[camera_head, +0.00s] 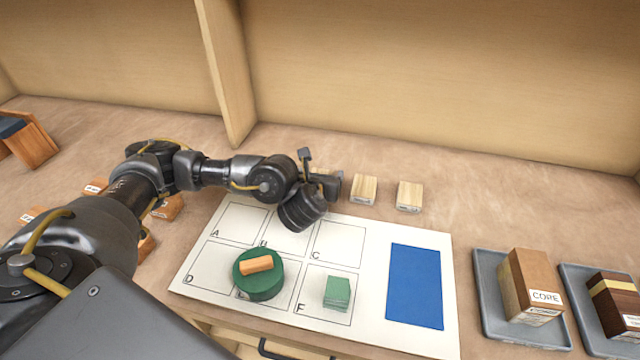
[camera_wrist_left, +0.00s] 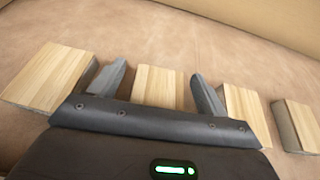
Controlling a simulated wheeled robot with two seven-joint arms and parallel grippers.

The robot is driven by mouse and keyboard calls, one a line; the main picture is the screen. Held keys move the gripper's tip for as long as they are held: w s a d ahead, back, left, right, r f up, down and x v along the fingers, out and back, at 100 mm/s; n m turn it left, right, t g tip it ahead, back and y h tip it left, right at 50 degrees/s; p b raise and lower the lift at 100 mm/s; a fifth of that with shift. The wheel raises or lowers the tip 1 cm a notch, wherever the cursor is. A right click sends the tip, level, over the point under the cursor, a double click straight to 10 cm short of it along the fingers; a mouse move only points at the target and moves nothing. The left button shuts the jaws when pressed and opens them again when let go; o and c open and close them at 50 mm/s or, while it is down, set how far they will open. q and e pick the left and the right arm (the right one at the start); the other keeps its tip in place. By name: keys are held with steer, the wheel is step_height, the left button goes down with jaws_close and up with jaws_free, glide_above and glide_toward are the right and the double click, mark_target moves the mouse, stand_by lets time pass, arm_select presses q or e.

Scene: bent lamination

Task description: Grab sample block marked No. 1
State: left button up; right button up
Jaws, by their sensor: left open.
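Several pale wood blocks stand in a row behind the white board. In the head view two show clearly, one pale block (camera_head: 364,188) and another at the right end (camera_head: 409,196); more of the row is partly hidden by my arm. Their small front labels are too small to read, so I cannot tell which is No. 1. My left gripper (camera_head: 303,207) is over the row. In the left wrist view the open gripper (camera_wrist_left: 160,76) has a finger on each side of a middle block (camera_wrist_left: 158,88), with gaps showing. My right gripper is out of view.
The white board (camera_head: 375,235) has lettered squares, a blue patch (camera_head: 415,286), a green disc (camera_head: 258,284) bearing an orange piece (camera_head: 256,264), and a green stack (camera_head: 337,292). Grey trays with CORE (camera_head: 530,285) and dark (camera_head: 612,304) blocks stand right. Neighbouring blocks flank the fingers closely.

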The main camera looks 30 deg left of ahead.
arm_select(q)
steer(key=shift+c, duration=1)
steer(key=c, duration=0.9)
steer(key=shift+o, duration=0.2)
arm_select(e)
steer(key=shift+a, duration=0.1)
arm_select(q)
steer(key=shift+r, duration=0.15)
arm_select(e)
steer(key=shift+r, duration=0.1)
